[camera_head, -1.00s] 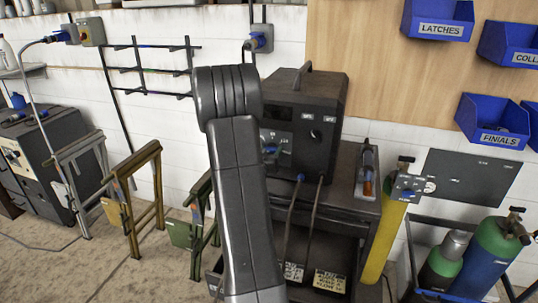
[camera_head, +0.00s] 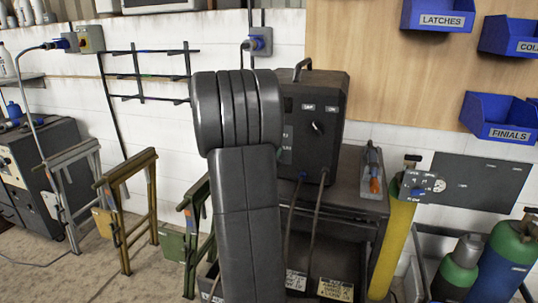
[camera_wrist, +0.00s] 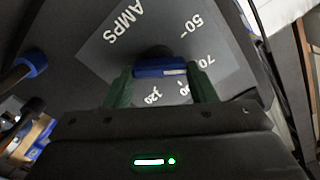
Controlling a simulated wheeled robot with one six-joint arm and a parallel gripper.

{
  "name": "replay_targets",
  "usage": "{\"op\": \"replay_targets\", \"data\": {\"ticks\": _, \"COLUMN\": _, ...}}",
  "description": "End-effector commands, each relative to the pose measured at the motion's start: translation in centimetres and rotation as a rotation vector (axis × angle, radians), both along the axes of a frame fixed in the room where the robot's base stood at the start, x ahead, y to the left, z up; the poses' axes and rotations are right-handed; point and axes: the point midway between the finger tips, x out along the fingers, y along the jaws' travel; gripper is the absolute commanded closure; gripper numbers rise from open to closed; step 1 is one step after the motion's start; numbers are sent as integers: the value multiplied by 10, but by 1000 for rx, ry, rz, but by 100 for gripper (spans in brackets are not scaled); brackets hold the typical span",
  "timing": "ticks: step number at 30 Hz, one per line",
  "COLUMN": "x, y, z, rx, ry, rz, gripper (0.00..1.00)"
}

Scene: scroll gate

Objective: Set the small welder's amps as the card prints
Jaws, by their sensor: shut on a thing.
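The small welder (camera_head: 325,105) is a dark box with a top handle, standing on a cart. In the wrist view, the grey AMPS plate (camera_wrist: 215,45) shows 50, 70 and 120. My gripper (camera_wrist: 160,78) has its two green fingers on either end of the blue knob (camera_wrist: 150,72), shut on it. The knob's white mark is at its right end, toward the 70. No readable amps card can be made out.
The dark cart (camera_head: 350,195) carries a tray (camera_head: 372,175) at the welder's right. Cables hang from the welder's front. A yellow cylinder (camera_head: 397,230) stands right of the cart. Folding stands (camera_head: 125,215) are at the left. Pale labels (camera_head: 335,290) low on the cart are unreadable.

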Motion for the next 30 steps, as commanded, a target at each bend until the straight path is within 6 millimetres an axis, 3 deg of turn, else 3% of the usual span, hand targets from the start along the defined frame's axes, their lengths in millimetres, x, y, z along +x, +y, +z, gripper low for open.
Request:
{"op": "replay_targets", "data": {"ticks": 21, "x": 0, "y": -1, "z": 0, "rx": 75, "ry": -25, "rz": -1, "gripper": 72}}
{"op": "replay_targets", "data": {"ticks": 22, "x": 0, "y": -1, "z": 0, "rx": 75, "ry": -25, "rz": -1, "gripper": 45}}
{"op": "replay_targets", "data": {"ticks": 24, "x": 0, "y": -1, "z": 0, "rx": 75, "ry": -25, "rz": -1, "gripper": 31}}
{"op": "replay_targets", "data": {"ticks": 25, "x": 0, "y": -1, "z": 0, "rx": 75, "ry": -25, "rz": -1, "gripper": 27}}
{"op": "replay_targets", "data": {"ticks": 30, "x": 0, "y": -1, "z": 0, "rx": 74, "ry": -24, "rz": 0, "gripper": 27}}
